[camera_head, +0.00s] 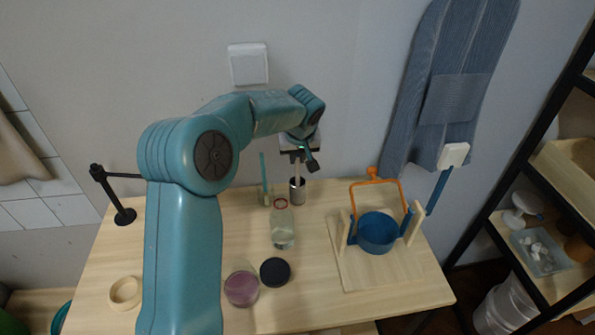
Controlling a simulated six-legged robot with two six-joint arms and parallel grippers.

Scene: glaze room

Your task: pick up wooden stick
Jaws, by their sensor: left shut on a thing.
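The wooden stick (298,170) is a thin pale rod standing upright, with its lower end in a metal cup (297,192) near the back of the table. My left gripper (301,158) is above the cup, shut on the upper part of the stick. The fingers and wrist partly hide the stick's top. The stick's lower end is hidden inside the cup. My right gripper is not in view.
A glass jar (283,230) stands in front of the cup, with a green stick (264,172) to its left. A jar of pink material (241,288) and a black lid (275,271) lie nearer. A blue pot (377,233) sits on a wooden board (356,275) at right.

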